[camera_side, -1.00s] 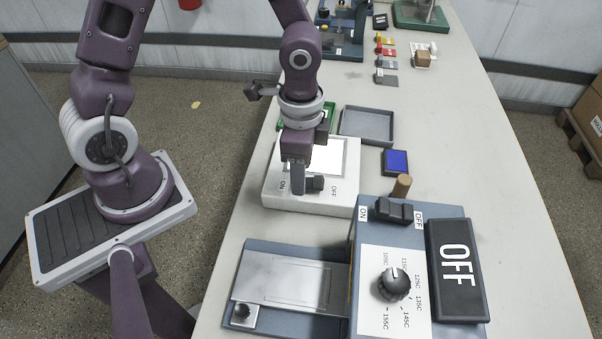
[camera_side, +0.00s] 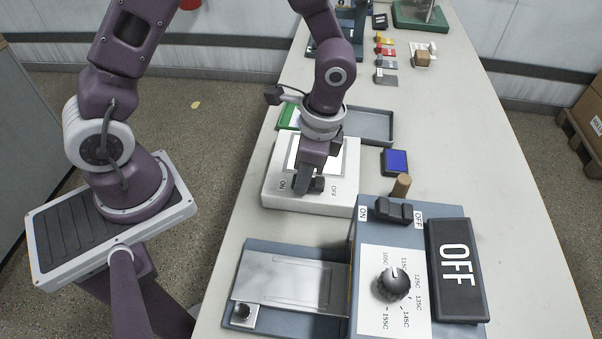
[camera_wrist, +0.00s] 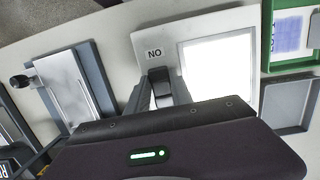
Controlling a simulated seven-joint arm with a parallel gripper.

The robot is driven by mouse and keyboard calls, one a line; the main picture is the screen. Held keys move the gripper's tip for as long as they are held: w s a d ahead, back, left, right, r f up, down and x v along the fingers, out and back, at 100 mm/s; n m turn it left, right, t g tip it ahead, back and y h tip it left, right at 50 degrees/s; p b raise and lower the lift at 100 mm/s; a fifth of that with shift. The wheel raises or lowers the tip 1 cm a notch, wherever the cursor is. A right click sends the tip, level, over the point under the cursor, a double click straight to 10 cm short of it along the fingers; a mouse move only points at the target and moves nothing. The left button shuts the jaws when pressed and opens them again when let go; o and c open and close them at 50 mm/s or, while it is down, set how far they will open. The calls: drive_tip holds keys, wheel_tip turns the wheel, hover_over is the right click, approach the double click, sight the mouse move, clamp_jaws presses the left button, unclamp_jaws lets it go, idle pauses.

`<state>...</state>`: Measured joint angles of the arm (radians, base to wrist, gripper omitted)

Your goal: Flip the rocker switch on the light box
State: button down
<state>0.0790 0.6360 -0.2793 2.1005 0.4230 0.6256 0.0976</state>
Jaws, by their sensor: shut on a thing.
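The white light box (camera_side: 345,204) sits on the bench with a bright white panel (camera_side: 335,158) on top, which also shows in the wrist view (camera_wrist: 218,68). Its dark rocker switch (camera_side: 317,184) lies at the near edge between an ON and an OFF label. My gripper (camera_side: 306,189) reaches down at the switch, tilted, with its fingers toward the ON side. In the wrist view my fingertips (camera_wrist: 163,80) are around the dark switch, below the ON label (camera_wrist: 154,53), and are shut on it. The fingers partly hide the switch, so its rocker position is unclear.
A blue-grey heater unit (camera_side: 340,248) with a dial (camera_side: 393,284), its own switch (camera_side: 394,210) and an OFF sign (camera_side: 457,270) stands close in front. A grey tray (camera_side: 372,122), green frame (camera_side: 288,116) and blue pad (camera_side: 396,162) are nearby.

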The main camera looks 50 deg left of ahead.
sight(323, 182)
drive_tip(key=shift+w+d+r+g+y, duration=0.1)
drive_tip(key=shift+w+d+g+y, duration=0.05)
drive_tip(key=shift+g+y, duration=0.4)
drive_tip(key=shift+w+d+g+y, duration=0.1)
drive_tip(key=shift+w+g+y, duration=0.05)
drive_tip(key=shift+g+y, duration=0.4)
drive_tip(key=c, duration=1.1)
unclamp_jaws()
drive_tip(key=v, duration=0.7)
drive_tip(key=shift+r, duration=0.1)
